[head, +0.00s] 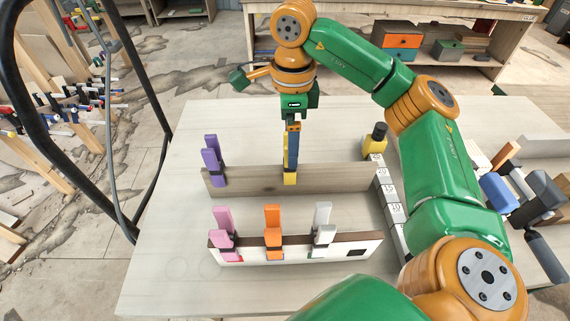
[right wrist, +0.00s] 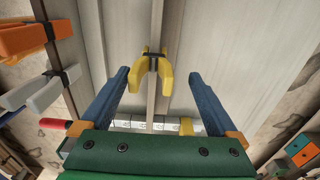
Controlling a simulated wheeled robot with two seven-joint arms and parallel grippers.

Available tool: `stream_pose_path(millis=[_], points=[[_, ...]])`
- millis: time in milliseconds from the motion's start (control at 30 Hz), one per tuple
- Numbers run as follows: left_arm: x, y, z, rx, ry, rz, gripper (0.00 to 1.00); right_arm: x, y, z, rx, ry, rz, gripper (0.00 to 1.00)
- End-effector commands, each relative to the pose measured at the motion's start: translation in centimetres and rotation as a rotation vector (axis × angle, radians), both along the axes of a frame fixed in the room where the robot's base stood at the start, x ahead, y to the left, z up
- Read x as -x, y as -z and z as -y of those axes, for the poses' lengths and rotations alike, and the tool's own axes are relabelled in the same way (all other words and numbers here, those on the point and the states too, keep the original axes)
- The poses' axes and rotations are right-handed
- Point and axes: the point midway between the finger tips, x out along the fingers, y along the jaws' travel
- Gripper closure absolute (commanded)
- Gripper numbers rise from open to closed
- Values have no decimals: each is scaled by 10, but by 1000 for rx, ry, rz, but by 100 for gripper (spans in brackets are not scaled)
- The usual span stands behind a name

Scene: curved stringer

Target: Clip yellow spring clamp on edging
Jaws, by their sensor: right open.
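The yellow spring clamp (head: 290,178) is at the top edge of the upright wooden board (head: 245,183) in the middle of the table. In the right wrist view the yellow clamp (right wrist: 152,70) straddles the thin board edge, with its two prongs towards my gripper. My right gripper (head: 291,150) points down above the clamp, and its blue fingers partly cover it in the head view. In the right wrist view the right gripper (right wrist: 160,92) is open, with a finger on each side and clear gaps to the clamp. My left gripper is not in view.
A purple clamp (head: 212,160) is on the same board's left end. A nearer white strip (head: 290,257) carries pink, orange (head: 272,227) and white clamps. Numbered blocks (head: 391,207) and a yellow-and-black item (head: 375,140) stand at the right. The table's left side is clear.

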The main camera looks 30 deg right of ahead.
Motion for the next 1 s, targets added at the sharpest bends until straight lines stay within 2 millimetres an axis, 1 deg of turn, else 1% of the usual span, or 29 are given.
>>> stream_pose_path(millis=[33,67,200,300,400,533,567,600,667,700,767,800,867,900,1000], points=[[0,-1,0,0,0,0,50,1,7,-1,0,-1,-4,5],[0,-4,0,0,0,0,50,1,10,-3,1,-1,-3,5],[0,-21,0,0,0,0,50,1,32,-16,1,-3,-4,5],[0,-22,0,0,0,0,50,1,51,-14,0,2,-2,5],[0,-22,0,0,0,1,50,1,57,-15,-1,1,1,5],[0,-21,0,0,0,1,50,0,58,-15,0,1,1,5],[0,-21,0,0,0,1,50,0,58,-15,0,1,1,8],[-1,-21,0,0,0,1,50,0,58,-15,0,1,1,19],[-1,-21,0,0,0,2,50,0,58,-15,0,0,1,35],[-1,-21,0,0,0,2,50,0,58,-15,0,1,1,45],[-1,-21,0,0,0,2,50,0,58,-15,0,1,1,62],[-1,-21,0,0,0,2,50,0,58,-15,0,0,1,72],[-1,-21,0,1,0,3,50,0,58,-15,0,1,1,89],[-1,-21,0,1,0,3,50,0,58,-15,0,1,1,100],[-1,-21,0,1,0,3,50,0,57,-15,0,0,1,100]])
